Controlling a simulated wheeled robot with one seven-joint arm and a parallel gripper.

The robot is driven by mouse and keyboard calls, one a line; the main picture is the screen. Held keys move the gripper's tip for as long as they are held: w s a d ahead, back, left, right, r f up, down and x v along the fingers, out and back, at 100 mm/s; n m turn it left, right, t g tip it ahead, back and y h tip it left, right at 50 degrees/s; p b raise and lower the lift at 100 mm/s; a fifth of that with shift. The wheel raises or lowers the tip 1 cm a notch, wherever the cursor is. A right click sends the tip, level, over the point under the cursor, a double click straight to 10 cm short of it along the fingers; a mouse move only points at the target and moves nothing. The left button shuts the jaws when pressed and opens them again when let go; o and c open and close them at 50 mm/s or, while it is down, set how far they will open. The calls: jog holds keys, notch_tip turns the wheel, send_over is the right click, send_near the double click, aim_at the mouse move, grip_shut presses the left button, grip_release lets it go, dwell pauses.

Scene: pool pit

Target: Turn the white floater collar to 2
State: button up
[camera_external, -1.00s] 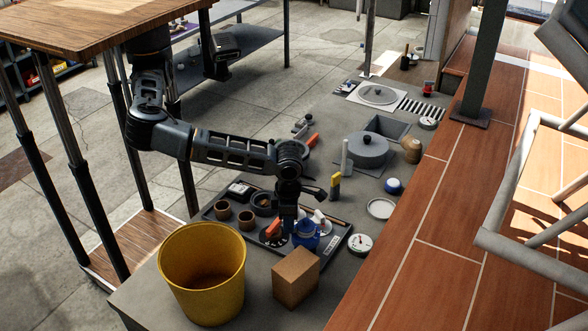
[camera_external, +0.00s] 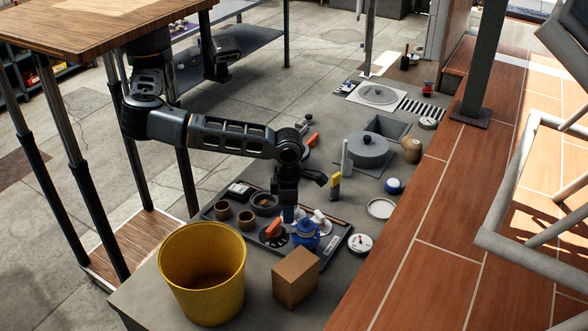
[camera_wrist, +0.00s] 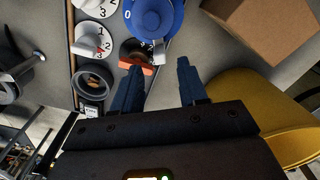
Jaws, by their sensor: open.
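Two white numbered collars show in the wrist view: one (camera_wrist: 92,41) with a red mark by its numbers, and another (camera_wrist: 98,9) cut off by the top edge. I cannot tell which belongs to the white floater. White parts (camera_external: 321,219) show small beside a blue floater (camera_external: 306,237) on the tray (camera_external: 338,252). The blue floater also shows in the wrist view (camera_wrist: 152,16), with a 0 on its rim. My gripper (camera_external: 288,214) is above the tray, open and empty. Its fingers (camera_wrist: 160,70) are apart from the white collars, which lie to their upper left.
An orange-handled part (camera_external: 273,229) is close by the fingers. A yellow bucket (camera_external: 203,275) and a cardboard box (camera_external: 296,277) stand in front of the tray. A grey lidded pot (camera_external: 368,151) stands farther back.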

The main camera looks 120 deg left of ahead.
jog(key=shift+r, duration=1.3)
